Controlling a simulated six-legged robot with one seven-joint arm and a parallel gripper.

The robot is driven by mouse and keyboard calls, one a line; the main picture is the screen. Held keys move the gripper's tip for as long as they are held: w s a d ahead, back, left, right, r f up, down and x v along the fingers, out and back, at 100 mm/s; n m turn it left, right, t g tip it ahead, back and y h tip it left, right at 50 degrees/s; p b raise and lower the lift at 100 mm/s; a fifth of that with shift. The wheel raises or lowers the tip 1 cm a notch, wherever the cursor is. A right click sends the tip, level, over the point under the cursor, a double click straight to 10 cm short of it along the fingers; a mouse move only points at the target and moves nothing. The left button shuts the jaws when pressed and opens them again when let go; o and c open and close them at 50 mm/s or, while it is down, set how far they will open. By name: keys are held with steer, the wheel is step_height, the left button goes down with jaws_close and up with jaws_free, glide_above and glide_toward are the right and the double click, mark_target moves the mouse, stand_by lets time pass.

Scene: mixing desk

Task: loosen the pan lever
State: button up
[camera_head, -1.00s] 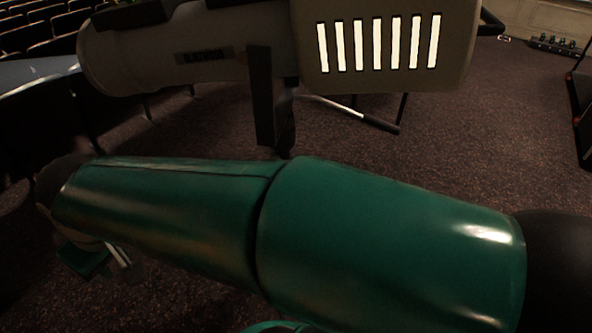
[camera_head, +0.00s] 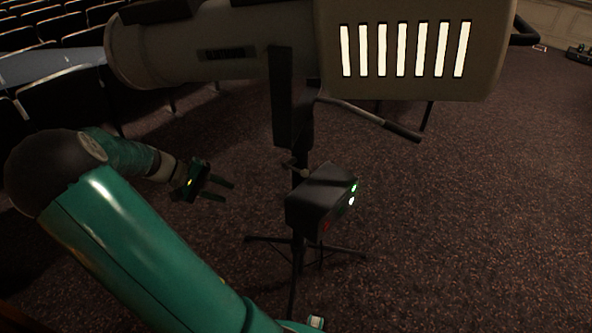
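A large grey followspot lamp (camera_head: 415,50) with bright vent slots hangs in a dark yoke (camera_head: 287,100) on a stand. A small lever-like piece (camera_head: 291,168) sticks out to the left at the top of the stand, just below the yoke; it looks like the pan lever, but it is too small and dark to tell its setting. My gripper (camera_head: 230,193) is to the left of the stand and a little lower than this piece. Its two dark fingers are apart, point right, and hold nothing. A gap shows between the fingertips and the stand.
A black box (camera_head: 322,198) with green and white lights is mounted on the stand, close right of the lever. A bar handle (camera_head: 375,120) extends right below the lamp. Tripod legs (camera_head: 262,240) spread low. Seat rows (camera_head: 70,105) stand at left; carpet at right is open.

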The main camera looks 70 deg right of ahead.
mark_target(298, 171)
steer(key=s+d+f+m+g+h, duration=0.1)
steer(key=s+d+g, duration=0.15)
steer(key=d, duration=0.25)
steer(key=s+d+f+m+g+h, duration=0.1)
steer(key=s+d+f+g, duration=0.1)
steer(key=d+g, duration=0.3)
steer(key=shift+t, duration=0.35)
steer(key=x, duration=0.9)
steer(key=d+x, duration=0.1)
steer(key=x, duration=0.4)
steer(key=shift+w+d+r, duration=0.15)
steer(key=shift+r, duration=0.1)
jaws_close()
